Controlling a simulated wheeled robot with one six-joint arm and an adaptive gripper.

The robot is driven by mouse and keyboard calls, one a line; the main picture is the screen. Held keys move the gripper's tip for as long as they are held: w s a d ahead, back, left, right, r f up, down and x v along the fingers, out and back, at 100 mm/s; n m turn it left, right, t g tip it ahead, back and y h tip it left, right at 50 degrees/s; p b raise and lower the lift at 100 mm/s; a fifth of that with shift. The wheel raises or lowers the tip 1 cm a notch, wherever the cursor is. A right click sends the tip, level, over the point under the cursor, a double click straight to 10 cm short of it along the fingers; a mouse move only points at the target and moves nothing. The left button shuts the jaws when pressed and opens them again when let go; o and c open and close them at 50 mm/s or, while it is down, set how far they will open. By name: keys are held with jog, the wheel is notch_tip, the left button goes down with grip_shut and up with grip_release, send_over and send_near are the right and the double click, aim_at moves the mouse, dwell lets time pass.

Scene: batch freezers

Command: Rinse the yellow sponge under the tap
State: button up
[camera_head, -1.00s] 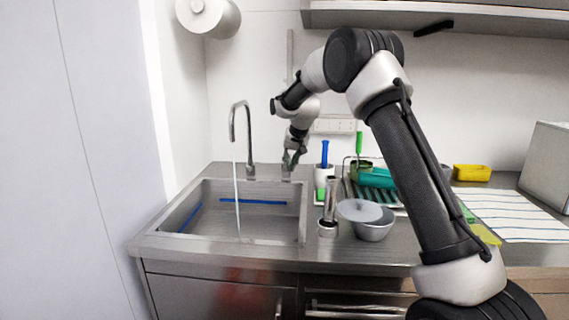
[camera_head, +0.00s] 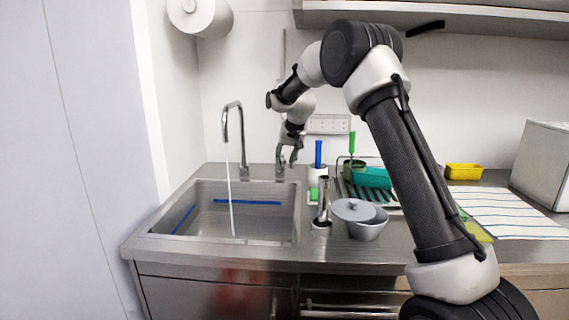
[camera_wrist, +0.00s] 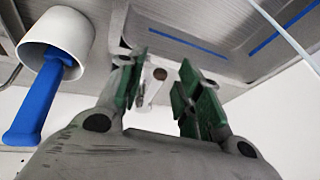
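My gripper (camera_head: 287,158) is beside the tap lever (camera_head: 280,170), behind the sink. In the wrist view my gripper (camera_wrist: 166,88) has its two green-padded fingers apart, with a pale lever-like part (camera_wrist: 154,82) visible between them; I cannot tell whether they touch it. No sponge is in my gripper. The tap (camera_head: 241,135) runs a thin stream of water (camera_head: 230,190) into the sink (camera_head: 170,243). A flat yellow-green piece (camera_head: 478,230) lies on the right counter, partly hidden by my arm; I cannot tell if it is the sponge.
A white cup (camera_head: 317,174) with a blue-handled tool stands right of the lever. A metal cylinder (camera_head: 323,205) and a lidded grey pot (camera_head: 366,230) stand right of the sink. A dish rack, yellow tray (camera_head: 464,172) and striped cloth (camera_head: 515,215) are farther right.

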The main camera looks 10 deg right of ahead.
jog(key=v, duration=1)
jog(key=shift+s, duration=0.1)
